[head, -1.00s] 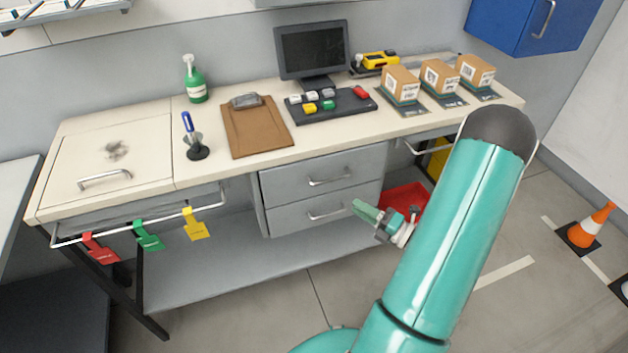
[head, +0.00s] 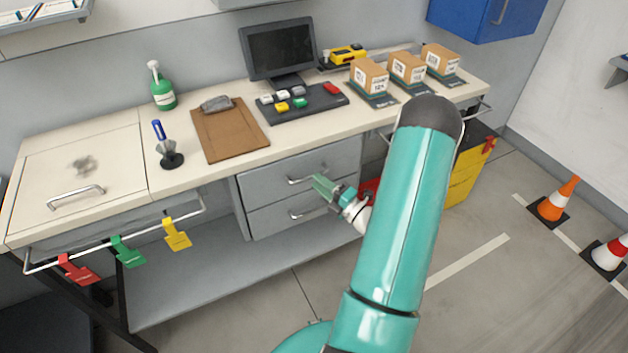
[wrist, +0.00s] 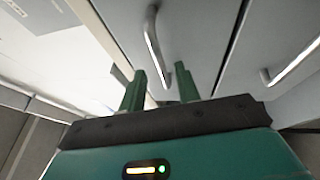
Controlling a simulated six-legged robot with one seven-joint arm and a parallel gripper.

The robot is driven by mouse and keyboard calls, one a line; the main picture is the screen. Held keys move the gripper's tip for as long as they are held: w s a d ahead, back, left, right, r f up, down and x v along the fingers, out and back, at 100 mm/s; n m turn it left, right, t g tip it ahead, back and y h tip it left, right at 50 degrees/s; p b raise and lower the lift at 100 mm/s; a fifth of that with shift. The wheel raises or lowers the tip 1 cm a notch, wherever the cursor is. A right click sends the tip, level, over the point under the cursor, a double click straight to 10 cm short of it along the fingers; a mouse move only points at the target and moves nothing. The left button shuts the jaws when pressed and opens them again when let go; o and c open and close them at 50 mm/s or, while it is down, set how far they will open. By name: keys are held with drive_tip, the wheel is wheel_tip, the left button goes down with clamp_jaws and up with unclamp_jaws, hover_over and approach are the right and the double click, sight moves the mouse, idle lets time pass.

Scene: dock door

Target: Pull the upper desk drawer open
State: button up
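The upper desk drawer (head: 262,186) is a grey front under the desktop and looks shut. Its silver bar handle (head: 306,178) also shows in the wrist view (wrist: 154,50). My gripper (head: 320,185) is in front of the drawers, just right of and slightly below the upper handle in the head view.
The desktop holds a clipboard (head: 228,130), a green spray bottle (head: 162,90), a monitor (head: 279,50) and several boxes. A rail with hanging tags (head: 177,234) juts out at the left. A yellow bin (head: 463,180) stands right. The floor in front is open.

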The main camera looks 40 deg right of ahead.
drive_tip(key=shift+w+a+r, duration=0.1)
drive_tip(key=shift+w, duration=0.55)
drive_tip(key=shift+w+a+r, duration=0.1)
drive_tip(key=shift+w, duration=0.55)
drive_tip(key=shift+c, duration=0.2)
clamp_jaws()
drive_tip(key=shift+s, duration=0.1)
